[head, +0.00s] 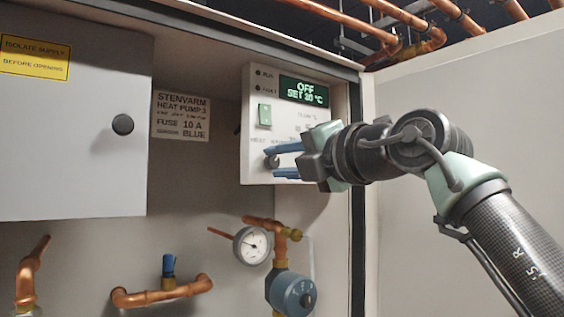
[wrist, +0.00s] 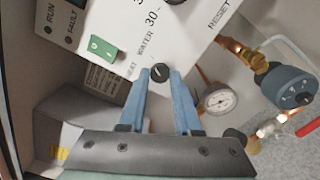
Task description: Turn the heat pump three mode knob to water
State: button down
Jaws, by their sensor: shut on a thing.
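The control box (head: 262,110) of heat pump 3 is white, and its display (head: 304,91) reads OFF, SET 30 °C. The mode knob (head: 271,162) is a small dark dial low on the box. It also shows in the wrist view (wrist: 160,72), near the printed words HEAT and WATER. My gripper (head: 270,164) has blue fingers, shut on the mode knob, one finger on each side of it in the wrist view (wrist: 161,76). I cannot tell for sure which way the knob's pointer faces.
A green switch (head: 265,115) sits above the knob. A plate (head: 181,117) reads HEAT PUMP 3. A grey door with a black knob (head: 123,124) is at left. Below the box are a gauge (head: 252,246) and a blue-grey pump (head: 293,293) on copper pipes.

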jog(key=c, duration=0.6)
grip_release()
jog(key=shift+s+d+f+b, duration=0.15)
jog(key=shift+s+d+b, duration=0.15)
jog(key=shift+s+b, duration=0.1)
jog(key=b+v, duration=0.5)
jog(key=v, duration=0.7)
jog(key=shift+b, duration=0.35)
